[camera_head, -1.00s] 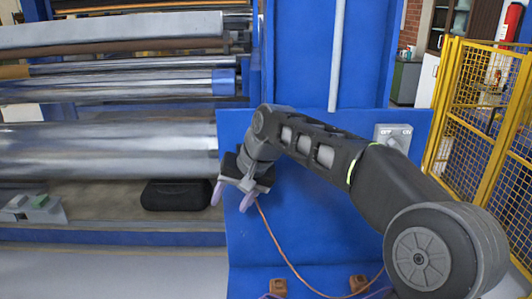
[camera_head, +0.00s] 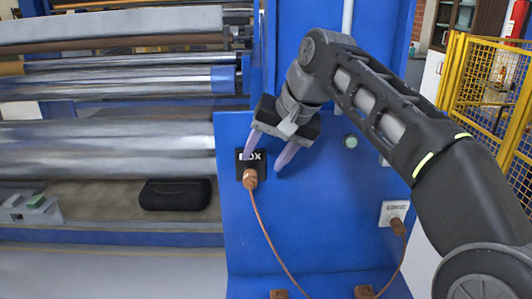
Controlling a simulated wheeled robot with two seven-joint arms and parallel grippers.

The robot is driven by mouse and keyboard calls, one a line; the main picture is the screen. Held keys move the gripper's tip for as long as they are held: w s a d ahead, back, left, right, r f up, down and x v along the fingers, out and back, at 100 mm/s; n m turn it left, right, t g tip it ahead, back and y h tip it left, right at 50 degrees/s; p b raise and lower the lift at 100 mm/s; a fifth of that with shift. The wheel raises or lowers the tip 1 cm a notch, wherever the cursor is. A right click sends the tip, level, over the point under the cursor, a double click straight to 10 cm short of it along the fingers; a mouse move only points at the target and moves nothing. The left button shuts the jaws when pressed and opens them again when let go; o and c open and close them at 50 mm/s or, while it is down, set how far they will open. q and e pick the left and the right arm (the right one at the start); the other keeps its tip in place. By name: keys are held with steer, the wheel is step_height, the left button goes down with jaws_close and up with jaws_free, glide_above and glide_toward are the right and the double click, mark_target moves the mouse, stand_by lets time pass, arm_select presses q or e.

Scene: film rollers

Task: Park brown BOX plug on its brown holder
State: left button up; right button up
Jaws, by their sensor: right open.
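The brown BOX plug (camera_head: 250,179) sits at the lower edge of the black BOX socket plate (camera_head: 241,165) on the blue panel and appears plugged in. A brown cable (camera_head: 263,228) hangs from it and curves down to the right. My right gripper (camera_head: 267,158) is open and empty, its two purple fingers just above and right of the plug; one finger overlaps the BOX plate in the picture. Two brown holders (camera_head: 279,294) (camera_head: 363,291) show at the bottom edge, partly cut off; I cannot tell which is the BOX one. My left gripper is not in view.
A second brown plug (camera_head: 398,227) is at the white EDGE plate (camera_head: 394,212) on the right. Metal rollers (camera_head: 110,150) and a black case (camera_head: 175,194) lie to the left. A yellow fence (camera_head: 490,95) stands at the right.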

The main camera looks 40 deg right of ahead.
mark_target(252, 177)
steer(key=shift+x, duration=3.85)
jaws_close()
steer(key=shift+s, duration=0.1)
